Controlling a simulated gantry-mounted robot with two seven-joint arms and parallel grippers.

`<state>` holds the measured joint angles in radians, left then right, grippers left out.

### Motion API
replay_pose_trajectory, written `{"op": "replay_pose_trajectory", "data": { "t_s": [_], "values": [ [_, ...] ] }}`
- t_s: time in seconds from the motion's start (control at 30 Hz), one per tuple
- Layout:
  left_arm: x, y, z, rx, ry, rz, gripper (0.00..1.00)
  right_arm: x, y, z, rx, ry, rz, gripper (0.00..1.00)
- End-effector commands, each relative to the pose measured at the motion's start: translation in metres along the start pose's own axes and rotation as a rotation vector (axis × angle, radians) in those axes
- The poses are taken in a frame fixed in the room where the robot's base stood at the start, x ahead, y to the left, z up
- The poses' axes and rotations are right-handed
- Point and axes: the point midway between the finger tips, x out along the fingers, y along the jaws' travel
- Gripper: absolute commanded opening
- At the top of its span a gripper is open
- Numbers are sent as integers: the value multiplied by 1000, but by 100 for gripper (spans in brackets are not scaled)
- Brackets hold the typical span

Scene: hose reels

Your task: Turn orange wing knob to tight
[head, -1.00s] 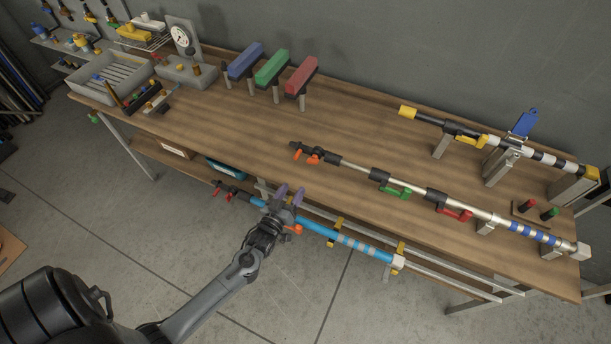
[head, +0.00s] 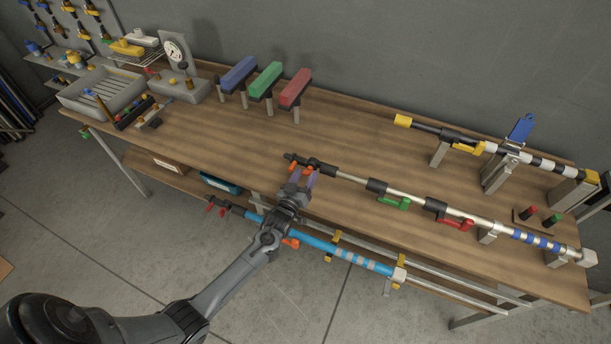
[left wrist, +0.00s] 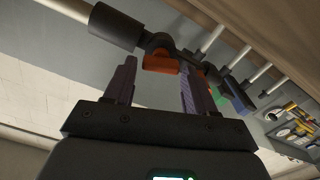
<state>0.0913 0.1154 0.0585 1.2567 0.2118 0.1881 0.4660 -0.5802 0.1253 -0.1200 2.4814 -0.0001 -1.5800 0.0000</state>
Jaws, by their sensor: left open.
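The orange wing knob (head: 308,171) is under the black fitting near the left end of the silver pole on the bench. In the left wrist view the orange knob (left wrist: 160,63) shows ahead of and between the two spread fingertips (left wrist: 157,76), under a black clamp. The left gripper is open; I cannot tell whether a finger touches the knob. My right gripper is not in view.
Green (head: 393,203) and red (head: 455,224) levers sit farther right on the same pole. A blue pole (head: 317,240) with another orange knob (head: 291,242) runs along the bench front below my arm. The wooden benchtop (head: 230,140) behind the gripper is clear.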

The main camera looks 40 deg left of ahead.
Motion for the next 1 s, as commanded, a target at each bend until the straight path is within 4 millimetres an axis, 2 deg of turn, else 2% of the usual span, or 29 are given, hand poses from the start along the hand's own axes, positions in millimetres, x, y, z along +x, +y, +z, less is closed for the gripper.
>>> {"op": "replay_pose_trajectory", "data": {
  "t_s": [0.2,0.47,0.73,1.0],
  "values": [
    [10,0,0,0,0,0,55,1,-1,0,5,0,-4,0],
    [11,0,0,0,0,1,55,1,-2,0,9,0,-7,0],
    [10,0,0,0,0,0,14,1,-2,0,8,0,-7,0],
    [10,0,0,27,0,1,14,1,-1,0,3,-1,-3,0]
  ]
}}
